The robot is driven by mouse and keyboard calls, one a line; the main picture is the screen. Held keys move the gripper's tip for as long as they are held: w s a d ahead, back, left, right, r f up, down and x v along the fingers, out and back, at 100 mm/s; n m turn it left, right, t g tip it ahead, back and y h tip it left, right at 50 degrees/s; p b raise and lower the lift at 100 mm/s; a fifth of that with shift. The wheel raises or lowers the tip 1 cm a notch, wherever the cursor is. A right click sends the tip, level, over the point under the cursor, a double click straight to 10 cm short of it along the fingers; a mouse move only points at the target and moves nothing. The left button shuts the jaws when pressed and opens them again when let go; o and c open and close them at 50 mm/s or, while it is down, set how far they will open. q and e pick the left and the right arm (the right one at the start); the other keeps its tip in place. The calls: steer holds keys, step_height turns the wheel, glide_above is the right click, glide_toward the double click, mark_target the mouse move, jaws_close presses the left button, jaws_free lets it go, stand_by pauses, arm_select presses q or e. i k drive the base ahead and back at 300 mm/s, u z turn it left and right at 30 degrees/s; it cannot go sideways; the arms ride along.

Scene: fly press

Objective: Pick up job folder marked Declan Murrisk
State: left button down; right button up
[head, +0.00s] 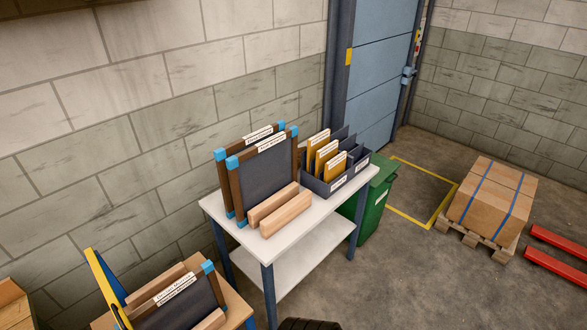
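Several yellow-tan folders (318,148) with white labels stand upright in a dark grey divided holder (360,168) on the right part of a white-topped table (306,206). Their labels are too small to read, so I cannot tell which one is marked Declan Murrisk. The holder carries a white label on its front. Neither my left nor my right gripper shows in the head view.
Labelled blue-cornered frames (265,170) and wooden blocks (286,212) share the table. More labelled frames (182,308) stand on a lower-left wooden table. A green bin (372,205) stands behind the table. Cartons (495,195) sit on a pallet.

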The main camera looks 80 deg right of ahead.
mark_target(336, 167)
steer(key=z, duration=3.9)
steer(key=i, duration=2.95)
steer(key=u, duration=2.25)
